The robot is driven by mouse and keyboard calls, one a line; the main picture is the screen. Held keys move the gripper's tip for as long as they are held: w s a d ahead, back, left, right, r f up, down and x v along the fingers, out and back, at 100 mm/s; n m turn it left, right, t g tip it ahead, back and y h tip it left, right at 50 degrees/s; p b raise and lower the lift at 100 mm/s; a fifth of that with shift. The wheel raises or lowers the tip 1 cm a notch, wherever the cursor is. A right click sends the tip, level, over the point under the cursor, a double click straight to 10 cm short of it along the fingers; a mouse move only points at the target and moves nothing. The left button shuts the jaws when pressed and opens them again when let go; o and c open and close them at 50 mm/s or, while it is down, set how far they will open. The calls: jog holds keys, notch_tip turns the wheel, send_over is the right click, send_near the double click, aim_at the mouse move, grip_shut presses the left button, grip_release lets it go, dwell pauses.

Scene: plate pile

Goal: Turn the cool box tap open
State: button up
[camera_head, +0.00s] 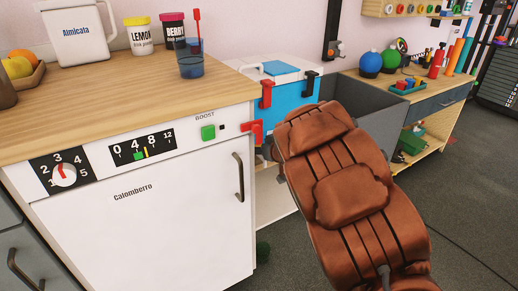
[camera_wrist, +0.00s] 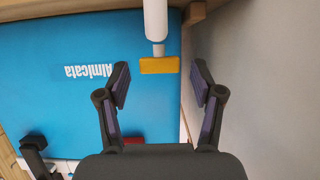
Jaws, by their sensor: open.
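The blue cool box (camera_wrist: 60,35) fills much of the wrist view, its lettering upside down. A white tap body (camera_wrist: 156,20) with an orange-yellow tab (camera_wrist: 158,65) is at the upper middle. My gripper (camera_wrist: 160,80) is open, with one dark finger on each side of the tab's line. The tab appears in the gap near the fingertips, with no visible contact.
A white appliance (camera_head: 140,200) under a wooden counter (camera_head: 120,90) stands left of the cool box. A red bracket-like part (camera_head: 252,131) sticks out by its edge. A grey panel (camera_head: 360,115) is to the right of the box. A workbench (camera_head: 420,90) stands farther right, with open floor before it.

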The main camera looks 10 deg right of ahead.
jog(key=c, duration=1.1)
jog(key=shift+c, duration=0.2)
